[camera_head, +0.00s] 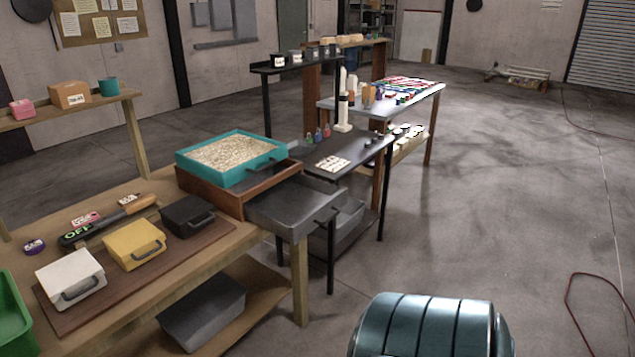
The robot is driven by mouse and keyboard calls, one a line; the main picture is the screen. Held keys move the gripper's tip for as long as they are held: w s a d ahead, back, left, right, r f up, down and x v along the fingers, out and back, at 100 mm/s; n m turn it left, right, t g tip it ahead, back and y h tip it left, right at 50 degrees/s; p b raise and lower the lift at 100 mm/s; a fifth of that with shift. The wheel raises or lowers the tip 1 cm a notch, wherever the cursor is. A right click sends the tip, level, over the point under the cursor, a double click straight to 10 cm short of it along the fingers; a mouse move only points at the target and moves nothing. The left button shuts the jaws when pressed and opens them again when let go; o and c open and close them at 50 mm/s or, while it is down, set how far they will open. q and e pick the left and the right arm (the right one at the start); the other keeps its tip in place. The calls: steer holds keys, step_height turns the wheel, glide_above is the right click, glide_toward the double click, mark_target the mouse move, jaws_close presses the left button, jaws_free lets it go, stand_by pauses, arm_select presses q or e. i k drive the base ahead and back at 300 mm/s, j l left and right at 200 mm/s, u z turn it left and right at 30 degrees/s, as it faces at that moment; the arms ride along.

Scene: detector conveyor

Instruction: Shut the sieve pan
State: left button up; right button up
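A teal sieve tray (268,147) filled with pale grains sits on a brown wooden frame (215,190) on the workbench. A dark grey pan (283,226) juts out to the right from under this frame, like a drawer pulled open. Its handle is on its right end, and its inside shows from above. Neither of my grippers is in view.
White (70,279), yellow (134,244) and dark (188,215) handled boxes stand on a brown board on the bench (225,243). A black table (345,150) with small bottles stands behind the pan. Open floor (480,225) lies to the right.

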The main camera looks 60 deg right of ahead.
mark_target(291, 209)
steer(key=i+l, duration=0.15)
steer(key=i, duration=0.3)
steer(key=i+l, duration=0.15)
steer(key=i, duration=0.35)
steer(key=i+l, duration=0.15)
steer(key=i, duration=0.3)
steer(key=z, duration=2.9)
